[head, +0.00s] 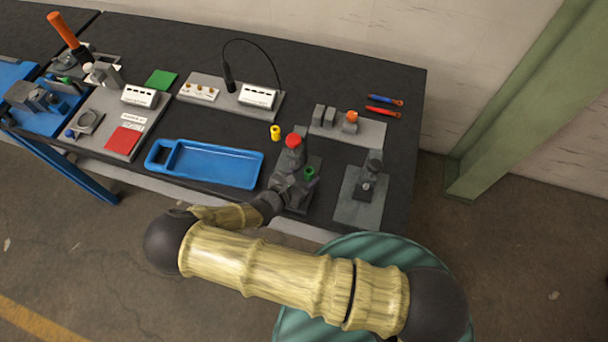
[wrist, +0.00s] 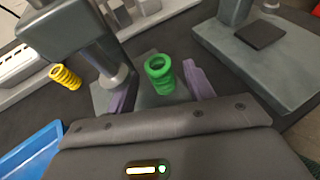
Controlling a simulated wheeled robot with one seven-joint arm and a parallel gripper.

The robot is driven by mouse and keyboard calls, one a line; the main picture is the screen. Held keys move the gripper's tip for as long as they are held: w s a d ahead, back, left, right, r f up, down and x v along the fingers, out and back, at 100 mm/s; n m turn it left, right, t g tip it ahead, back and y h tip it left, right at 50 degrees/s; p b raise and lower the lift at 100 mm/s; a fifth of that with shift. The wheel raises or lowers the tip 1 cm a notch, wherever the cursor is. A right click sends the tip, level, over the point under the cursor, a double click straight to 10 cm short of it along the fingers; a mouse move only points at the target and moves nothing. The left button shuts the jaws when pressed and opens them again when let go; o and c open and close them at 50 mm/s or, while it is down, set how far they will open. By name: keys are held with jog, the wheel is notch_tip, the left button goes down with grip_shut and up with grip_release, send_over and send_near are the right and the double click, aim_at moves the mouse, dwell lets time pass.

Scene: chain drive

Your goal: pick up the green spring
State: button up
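The green spring (wrist: 160,74) stands upright on a grey fixture in the wrist view, and it also shows in the head view (head: 310,173). My gripper (wrist: 158,85) is open, with one purple-grey finger on each side of the spring. The spring is between or just beyond the fingertips; I cannot tell whether either finger touches it. In the head view my gripper (head: 290,190) is at the front of the fixture, partly merged with it in view.
A grey press with a red knob (head: 293,141) stands close beside the spring. A yellow spring (head: 275,132) is behind it. A blue tray (head: 215,165) lies left, and a grey block fixture (head: 362,203) stands right. Red and blue tools (head: 383,111) lie at the back right.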

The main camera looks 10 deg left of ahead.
jog(key=shift+s, duration=0.35)
jog(key=shift+s+a+r, duration=0.1)
jog(key=shift+s+a, duration=0.1)
jog(key=shift+a, duration=0.05)
jog(key=b+v, duration=0.5)
jog(key=v, duration=1.1)
jog(key=shift+s+a+b, duration=0.15)
jog(key=shift+s+b, duration=0.15)
jog(key=shift+w+r, duration=0.1)
jog(key=shift+r, duration=0.1)
